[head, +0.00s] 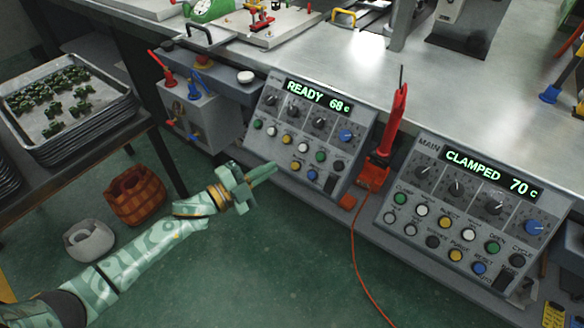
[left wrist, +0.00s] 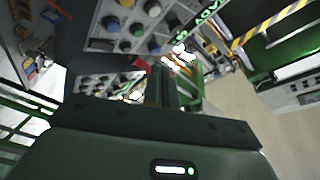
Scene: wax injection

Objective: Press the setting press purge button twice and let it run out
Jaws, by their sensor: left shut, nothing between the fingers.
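The left control panel (head: 318,125) has a green display reading READY 68 c, with knobs and rows of round buttons below. Its name is not readable. A yellow button (head: 296,166) sits in its lower row, in the same place as the yellow one labelled PURGE (head: 456,254) on the right panel. My left gripper (head: 272,169) is shut and empty, its fingertips left of the lower row and apart from the buttons. In the left wrist view the fingers (left wrist: 167,85) point towards blurred panels with knobs. My right gripper is out of view.
The right panel, marked MAIN (head: 425,150), reads CLAMPED 70 c. A red tool (head: 395,120) with an orange cord (head: 357,260) stands between the panels. A grey box with valves (head: 205,115) is left of the left panel. A tray of green parts (head: 100,120) and a basket (head: 137,195) are farther left.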

